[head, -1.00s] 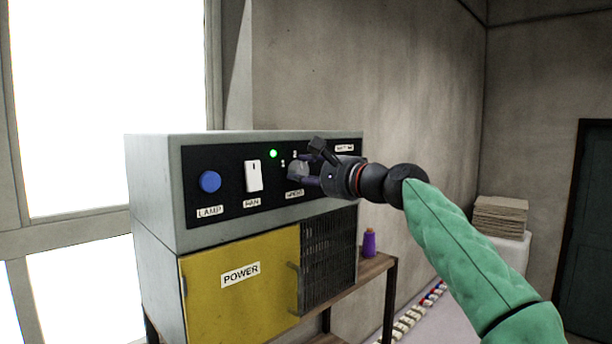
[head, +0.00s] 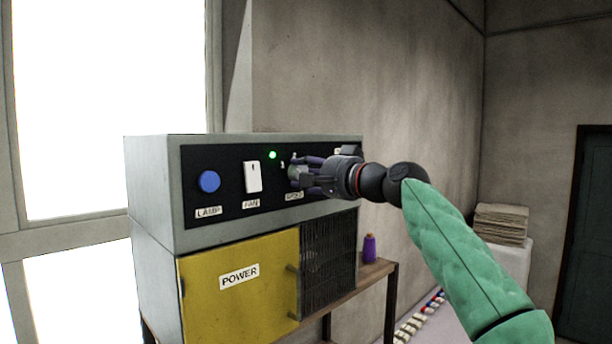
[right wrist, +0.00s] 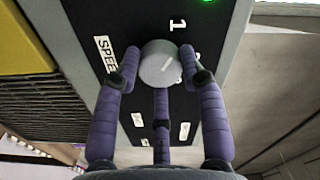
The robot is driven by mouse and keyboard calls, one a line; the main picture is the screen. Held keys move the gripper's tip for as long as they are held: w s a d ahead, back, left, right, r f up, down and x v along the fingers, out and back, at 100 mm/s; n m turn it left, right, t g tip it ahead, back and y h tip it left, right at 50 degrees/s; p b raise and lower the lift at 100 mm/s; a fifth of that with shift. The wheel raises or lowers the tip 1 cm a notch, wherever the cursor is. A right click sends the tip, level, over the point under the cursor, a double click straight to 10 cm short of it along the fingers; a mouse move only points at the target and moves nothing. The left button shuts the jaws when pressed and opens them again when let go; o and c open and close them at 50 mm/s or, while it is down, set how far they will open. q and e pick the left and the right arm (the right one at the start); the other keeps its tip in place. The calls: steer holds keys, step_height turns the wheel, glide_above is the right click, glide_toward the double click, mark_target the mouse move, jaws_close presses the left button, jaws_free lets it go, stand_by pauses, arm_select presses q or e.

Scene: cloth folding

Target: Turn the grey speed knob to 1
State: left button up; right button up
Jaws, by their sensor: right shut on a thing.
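In the head view the fingers mostly hide the knob. My left gripper is not in view.
The panel also has a blue LAMP button (head: 209,181), a white FAN switch (head: 252,177) and a lit green light (head: 272,155). Below is a yellow POWER door (head: 240,300) with a handle. A purple spool (head: 369,248) stands on the wooden table (head: 378,270).

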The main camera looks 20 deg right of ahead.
steer(key=shift+r, duration=0.15)
stand_by(0.3)
steer(key=o, duration=0.9)
steer(key=shift+o, duration=1.3)
steer(key=shift+w, duration=0.1)
steer(key=shift+w+d, duration=0.1)
steer(key=v, duration=1.2)
